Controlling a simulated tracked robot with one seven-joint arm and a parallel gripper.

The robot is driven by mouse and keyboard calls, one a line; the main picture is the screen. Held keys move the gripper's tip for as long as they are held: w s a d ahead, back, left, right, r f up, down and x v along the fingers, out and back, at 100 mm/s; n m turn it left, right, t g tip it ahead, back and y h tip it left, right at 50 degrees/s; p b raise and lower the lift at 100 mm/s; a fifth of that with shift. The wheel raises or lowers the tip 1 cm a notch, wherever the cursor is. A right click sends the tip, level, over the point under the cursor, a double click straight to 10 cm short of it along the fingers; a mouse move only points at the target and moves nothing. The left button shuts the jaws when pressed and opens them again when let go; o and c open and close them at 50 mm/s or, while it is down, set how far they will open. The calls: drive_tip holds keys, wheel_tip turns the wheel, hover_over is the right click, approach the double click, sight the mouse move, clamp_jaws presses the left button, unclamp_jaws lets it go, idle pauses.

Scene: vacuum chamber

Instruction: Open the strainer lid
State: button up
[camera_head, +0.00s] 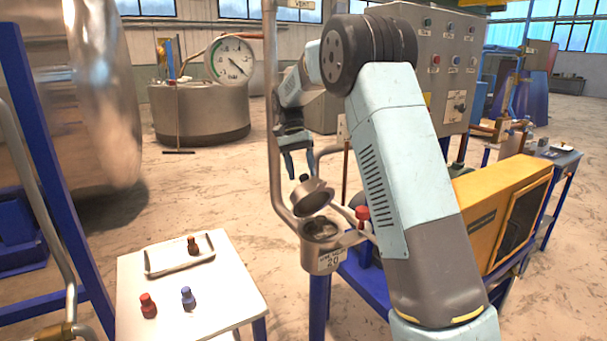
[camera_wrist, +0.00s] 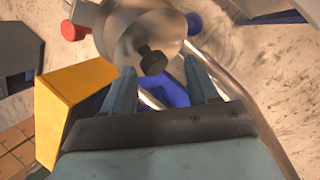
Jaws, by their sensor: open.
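The strainer (camera_head: 328,262) is a grey metal cup marked "20" on a pipe, in the middle of the head view. Its round grey lid (camera_head: 313,200) is raised and tilted above the mouth, and the inside of the cup shows. The lid has a dark knob, which shows in the wrist view (camera_wrist: 152,61) on the lid's face (camera_wrist: 138,28). My gripper (camera_head: 299,172) is open just above the lid. In the wrist view the fingertips (camera_wrist: 160,66) stand apart on both sides of the knob. I cannot tell whether either touches it.
A red-capped valve (camera_head: 362,214) and a yellow box (camera_head: 502,212) stand right of the strainer. A white table (camera_head: 190,315) at the lower left holds a tray (camera_head: 150,268) and small red, blue and brown knobbed pieces. A vertical pipe (camera_head: 271,110) rises beside my gripper.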

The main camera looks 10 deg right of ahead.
drive_tip(key=s+r, duration=0.1)
drive_tip(key=r, duration=0.1)
drive_tip(key=s+r, duration=0.2)
drive_tip(key=r, duration=0.1)
drive_tip(key=s+r, duration=0.2)
drive_tip(key=r, duration=0.1)
drive_tip(key=shift+s+d, duration=0.25)
drive_tip(key=shift+d, duration=0.1)
drive_tip(key=s+r, duration=0.3)
drive_tip(key=s, duration=0.5)
drive_tip(key=shift+s+d+r, duration=0.2)
drive_tip(key=shift+d, duration=0.25)
drive_tip(key=shift+c, duration=0.3)
